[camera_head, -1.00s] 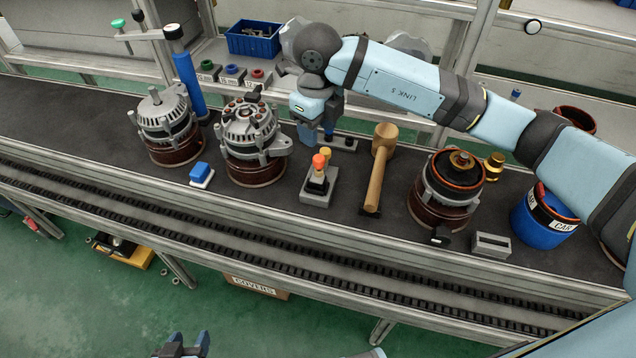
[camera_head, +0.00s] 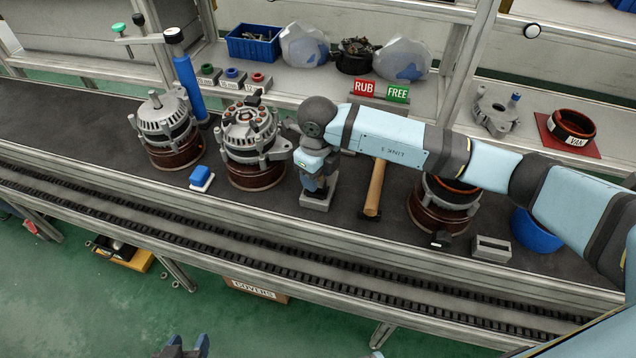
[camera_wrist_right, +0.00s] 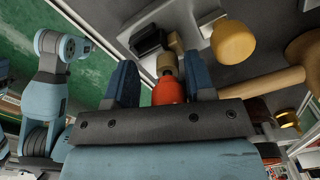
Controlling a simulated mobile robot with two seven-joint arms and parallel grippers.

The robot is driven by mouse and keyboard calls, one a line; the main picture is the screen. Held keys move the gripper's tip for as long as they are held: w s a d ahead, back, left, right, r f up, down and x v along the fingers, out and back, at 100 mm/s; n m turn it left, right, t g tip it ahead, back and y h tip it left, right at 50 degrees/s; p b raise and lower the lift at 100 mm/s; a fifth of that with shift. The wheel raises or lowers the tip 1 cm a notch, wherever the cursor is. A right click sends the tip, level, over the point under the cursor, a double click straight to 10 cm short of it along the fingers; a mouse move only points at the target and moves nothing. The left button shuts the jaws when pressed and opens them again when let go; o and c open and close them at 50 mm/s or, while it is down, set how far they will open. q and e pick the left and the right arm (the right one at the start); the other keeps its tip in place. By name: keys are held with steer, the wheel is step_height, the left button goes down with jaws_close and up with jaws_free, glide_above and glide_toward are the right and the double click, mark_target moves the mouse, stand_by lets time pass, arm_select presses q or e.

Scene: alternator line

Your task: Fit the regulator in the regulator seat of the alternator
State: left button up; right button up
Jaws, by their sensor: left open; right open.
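The middle alternator (camera_head: 240,155) stands upright on a brown base, with copper-coloured studs on top. A small black part (camera_head: 254,98) rests at its top rear edge; I cannot tell whether this is the regulator, and no seat is clearly distinguishable. My right gripper (camera_head: 317,187) is open, pointing down over a small grey stand (camera_head: 316,203) right of that alternator. In the right wrist view, a red-orange knob-topped piece (camera_wrist_right: 168,90) with a tan part lies between its open fingers (camera_wrist_right: 163,75). My left gripper (camera_head: 187,344) is open and empty at the bottom edge.
Another alternator (camera_head: 160,125) stands left and a third (camera_head: 436,215) right. A wooden mallet (camera_head: 373,190) lies beside the stand, partly under my right arm. A blue-topped block (camera_head: 201,177) sits in front. A blue container (camera_head: 535,235) and grey slotted block (camera_head: 491,247) are right.

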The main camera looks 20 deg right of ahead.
steer(key=c, duration=0.7)
steer(key=shift+o, duration=0.2)
steer(key=shift+r, duration=0.15)
